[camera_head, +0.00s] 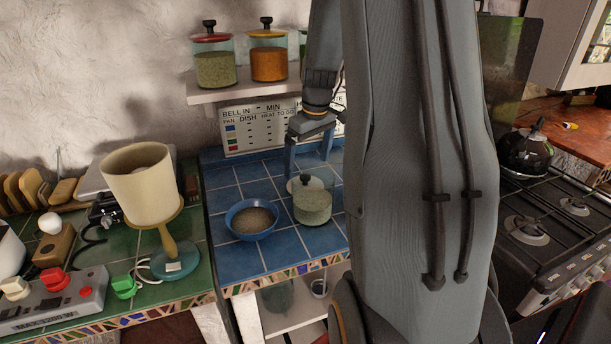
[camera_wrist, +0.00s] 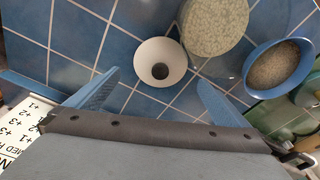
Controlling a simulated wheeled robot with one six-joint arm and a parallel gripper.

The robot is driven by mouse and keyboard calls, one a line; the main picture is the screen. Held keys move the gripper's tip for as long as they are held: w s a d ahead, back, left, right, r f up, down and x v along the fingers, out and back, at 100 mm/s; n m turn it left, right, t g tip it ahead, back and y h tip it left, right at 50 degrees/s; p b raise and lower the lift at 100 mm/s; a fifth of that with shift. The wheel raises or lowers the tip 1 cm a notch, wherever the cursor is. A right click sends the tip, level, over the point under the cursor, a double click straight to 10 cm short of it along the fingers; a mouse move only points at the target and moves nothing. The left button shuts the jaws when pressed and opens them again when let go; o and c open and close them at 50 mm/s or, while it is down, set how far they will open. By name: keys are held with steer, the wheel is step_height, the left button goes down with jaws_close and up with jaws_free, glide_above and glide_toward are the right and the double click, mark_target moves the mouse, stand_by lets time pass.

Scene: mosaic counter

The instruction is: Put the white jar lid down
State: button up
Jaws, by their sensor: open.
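The white jar lid (camera_wrist: 148,51) with its dark round knob lies on the blue tiles in the wrist view, knob up, close beside the glass jar (camera_wrist: 215,25). I cannot tell whether they touch. In the head view the lid (camera_head: 296,186) shows just behind the jar (camera_head: 313,207), which holds pale green grains and has no lid on top. My gripper (camera_head: 308,168) is open above the lid. In the wrist view its two blue fingers (camera_wrist: 160,80) stand apart on either side of the lid, with nothing held.
A blue bowl of grains (camera_head: 252,220) stands left of the jar. A shelf (camera_head: 240,92) with lidded jars hangs above a printed sign. A lamp (camera_head: 145,190) and a switch box (camera_head: 50,302) fill the green counter at left. Blue tiles at the left back are clear.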

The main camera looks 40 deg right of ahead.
steer(key=r, duration=0.3)
steer(key=r+b, duration=0.1)
steer(key=r, duration=0.1)
steer(key=shift+s+r, duration=0.35)
steer(key=shift+s, duration=0.05)
